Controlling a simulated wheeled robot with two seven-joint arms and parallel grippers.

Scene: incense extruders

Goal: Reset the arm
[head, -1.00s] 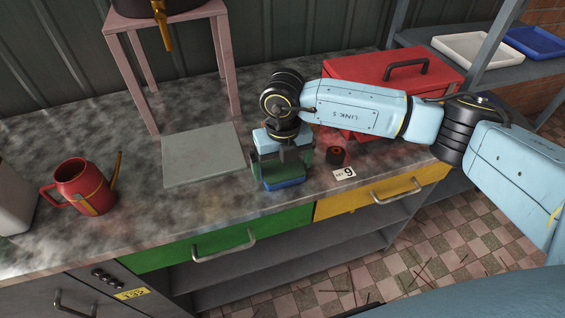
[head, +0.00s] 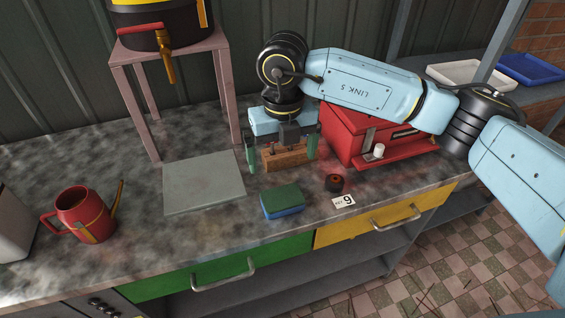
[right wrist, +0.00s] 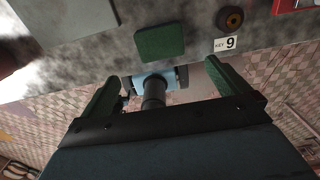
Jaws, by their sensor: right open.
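My right gripper (head: 282,162) is raised above the workbench in the head view, with its two green fingers spread apart. A brown block shows between and behind the fingers; I cannot tell its exact distance from them. In the right wrist view the open fingers (right wrist: 163,88) have nothing between them that I can see held. A green and blue sponge-like block (head: 283,201) lies on the bench in front of and below the gripper, apart from it. Its green top also shows in the right wrist view (right wrist: 160,43). My left gripper is in neither view.
A red box (head: 345,135) stands behind my right arm, partly hidden. A small dark roll (head: 334,183) and a "KEY 9" card (head: 344,201) lie near the bench edge. A grey slab (head: 203,180), a red watering can (head: 82,212) and a stand (head: 218,80) with an urn are to the left.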

